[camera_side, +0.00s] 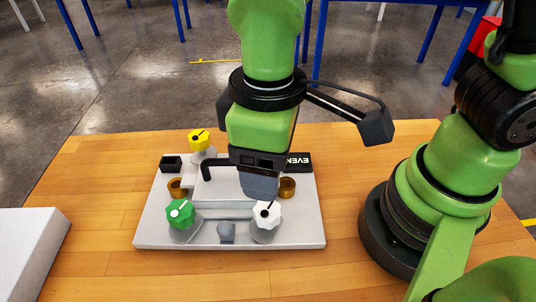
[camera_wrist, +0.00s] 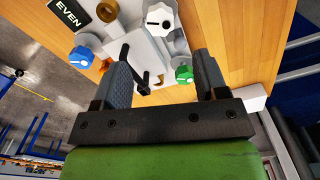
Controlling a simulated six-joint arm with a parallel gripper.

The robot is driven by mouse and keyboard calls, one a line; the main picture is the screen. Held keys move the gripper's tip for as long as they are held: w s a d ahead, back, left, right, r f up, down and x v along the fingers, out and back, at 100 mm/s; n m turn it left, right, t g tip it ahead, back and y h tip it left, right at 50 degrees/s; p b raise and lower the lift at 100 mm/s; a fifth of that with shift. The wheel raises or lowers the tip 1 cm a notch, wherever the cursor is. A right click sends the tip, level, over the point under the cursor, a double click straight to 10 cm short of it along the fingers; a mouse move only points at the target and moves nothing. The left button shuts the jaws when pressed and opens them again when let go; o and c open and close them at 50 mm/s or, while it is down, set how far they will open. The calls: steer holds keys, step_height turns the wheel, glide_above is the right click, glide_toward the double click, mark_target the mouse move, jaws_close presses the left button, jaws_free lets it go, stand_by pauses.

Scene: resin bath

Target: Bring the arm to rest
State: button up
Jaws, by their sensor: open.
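My gripper (camera_side: 262,190) points down over the grey-white board (camera_side: 146,228), close behind the white knob (camera_side: 266,213). In the wrist view my gripper (camera_wrist: 161,62) has its two grey fingers wide apart, with nothing held between them. The side view shows the fingers edge-on, and I cannot tell whether they touch anything there. The board carries a green knob (camera_side: 180,212) at front left and a yellow knob (camera_side: 200,139) at back left. A blue knob (camera_wrist: 82,56) shows in the wrist view; it is hidden behind my gripper in the side view.
Brass rings (camera_side: 178,188) and (camera_side: 287,188) sit on the board, with a black EVEN label (camera_side: 300,161) behind. A black bent handle (camera_side: 207,170) stands left of my gripper. A white block (camera_side: 28,250) lies at left.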

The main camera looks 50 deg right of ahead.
steer(key=shift+d, duration=0.1)
steer(key=s+d+r+m+t+y, duration=0.2)
steer(key=s+d+r+m+t, duration=0.2)
steer(key=d+r, duration=0.9)
steer(key=shift+d+r+m+t, duration=0.5)
steer(key=shift+m+t, duration=1.1)
steer(key=shift+m, duration=1.2)
steer(key=shift+s+a+r, duration=0.1)
steer(key=shift+a, duration=0.05)
